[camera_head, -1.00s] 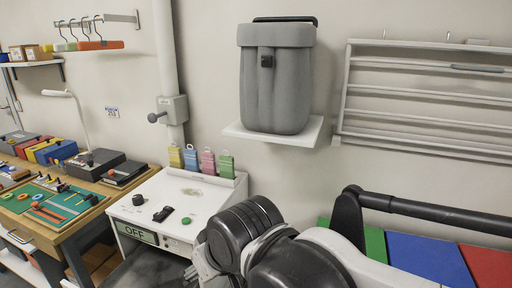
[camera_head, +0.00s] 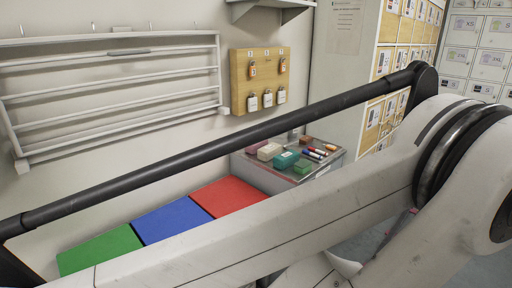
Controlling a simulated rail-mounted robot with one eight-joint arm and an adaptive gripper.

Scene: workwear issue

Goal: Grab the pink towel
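I cannot make out a pink towel for certain in the head view. A small pink-mauve block (camera_head: 256,146) lies on top of the grey cabinet, too small to identify. A tiny pink patch (camera_head: 414,211) shows low at the right, beside my arm, mostly hidden. My own arm crosses the picture and hides much of the lower part. My gripper is not in view.
The grey cabinet (camera_head: 338,166) also bears a teal block (camera_head: 285,159), a green block (camera_head: 303,167) and markers (camera_head: 316,153). Green (camera_head: 100,250), blue (camera_head: 172,219) and red (camera_head: 229,195) panels lie left of it. A wall rack (camera_head: 110,98), key board (camera_head: 261,78) and lockers (camera_head: 478,45) stand behind.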

